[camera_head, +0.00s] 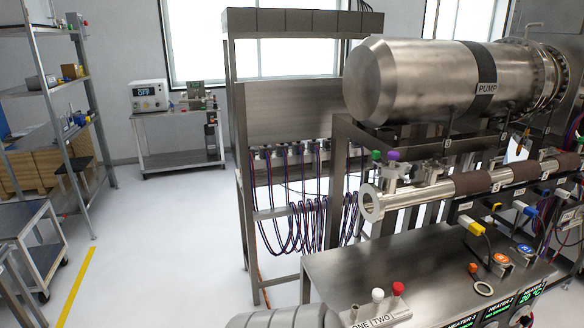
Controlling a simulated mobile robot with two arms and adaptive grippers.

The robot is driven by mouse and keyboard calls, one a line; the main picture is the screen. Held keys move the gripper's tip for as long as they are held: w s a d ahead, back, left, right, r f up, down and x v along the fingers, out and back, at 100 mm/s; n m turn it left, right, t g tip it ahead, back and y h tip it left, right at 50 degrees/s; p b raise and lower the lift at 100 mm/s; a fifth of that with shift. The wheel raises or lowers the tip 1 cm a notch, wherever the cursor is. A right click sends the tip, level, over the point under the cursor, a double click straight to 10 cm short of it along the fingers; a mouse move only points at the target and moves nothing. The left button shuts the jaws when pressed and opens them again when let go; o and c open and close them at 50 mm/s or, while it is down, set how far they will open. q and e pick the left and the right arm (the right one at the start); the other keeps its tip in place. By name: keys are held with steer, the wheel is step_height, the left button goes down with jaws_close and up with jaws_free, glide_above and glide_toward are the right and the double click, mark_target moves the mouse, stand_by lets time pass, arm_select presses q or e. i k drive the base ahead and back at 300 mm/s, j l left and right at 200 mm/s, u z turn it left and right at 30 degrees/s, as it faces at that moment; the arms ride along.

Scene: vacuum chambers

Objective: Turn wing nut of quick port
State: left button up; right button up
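Small fittings stand on top of the pipe near that end, one with a purple cap (393,156) and one with a green cap (376,155). These fittings look like the quick port area, but I cannot make out the wing nut at this size. Neither of my grippers is in view. A rounded grey shape at the bottom edge may be part of my own arm.
The large pump cylinder (415,80) sits above. A cable rack (262,110) stands behind. The floor (165,230) to the left is clear.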

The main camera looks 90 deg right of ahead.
mark_target(414, 169)
steer(key=i+l+z, duration=0.1)
steer(key=i+z, duration=0.15)
steer(key=z, duration=0.2)
steer(key=i+z, duration=0.2)
steer(key=z, duration=0.25)
steer(key=i+j+z, duration=0.1)
steer(key=i+z, duration=0.15)
steer(key=z, duration=0.2)
steer(key=i+j+z, duration=0.15)
steer(key=z, duration=0.3)
steer(key=i, duration=0.05)
